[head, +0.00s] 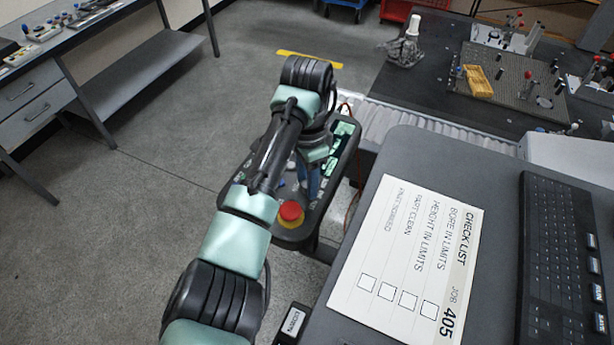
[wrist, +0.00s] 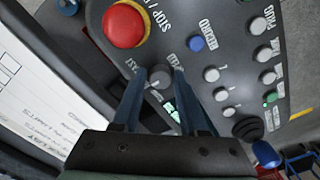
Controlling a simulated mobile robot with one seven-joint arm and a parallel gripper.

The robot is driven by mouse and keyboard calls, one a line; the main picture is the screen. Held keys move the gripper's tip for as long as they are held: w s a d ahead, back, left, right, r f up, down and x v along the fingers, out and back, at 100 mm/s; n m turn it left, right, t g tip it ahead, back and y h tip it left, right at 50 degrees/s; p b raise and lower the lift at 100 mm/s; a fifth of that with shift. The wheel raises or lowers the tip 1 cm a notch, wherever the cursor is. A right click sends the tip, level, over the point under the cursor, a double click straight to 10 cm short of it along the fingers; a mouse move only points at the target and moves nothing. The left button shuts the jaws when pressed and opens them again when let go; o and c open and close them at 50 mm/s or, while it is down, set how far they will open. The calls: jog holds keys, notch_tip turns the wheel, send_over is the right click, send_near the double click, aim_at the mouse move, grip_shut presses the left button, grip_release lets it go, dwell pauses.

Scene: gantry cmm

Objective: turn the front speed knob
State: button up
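A round grey knob (wrist: 160,78) sits on the dark control pendant, close to the red stop button; the lettering beside it is partly covered and hard to read. My gripper (wrist: 159,73) also shows in the head view (head: 312,182), pointing down at the pendant. Its two blue fingers stand apart, one on each side of the knob in the wrist view. Any gap between fingertips and knob is too small to judge. In the head view the knob is hidden by my arm and gripper.
The pendant (head: 327,205) carries a red stop button (head: 291,212), also in the wrist view (wrist: 124,26), a blue button (wrist: 196,43), several small grey knobs and a black stick (wrist: 247,128). A desk with a checklist sheet (head: 408,255) and keyboard (head: 560,255) lies to the right.

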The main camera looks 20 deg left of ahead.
grip_shut()
jog(key=shift+r+n+p, duration=0.1)
jog(key=shift+n+p, duration=0.2)
jog(key=shift+p, duration=0.05)
jog(key=n+p, duration=0.2)
jog(key=shift+d+r+n, duration=0.1)
jog(key=shift+r+n, duration=0.05)
jog(key=shift+n, duration=0.25)
jog(key=n+p, duration=0.2)
jog(key=n, duration=0.1)
jog(key=shift+n+p, duration=0.85)
jog(key=shift+n, duration=0.85)
jog(key=shift+o, duration=2.1)
grip_release()
jog(key=shift+f, duration=0.2)
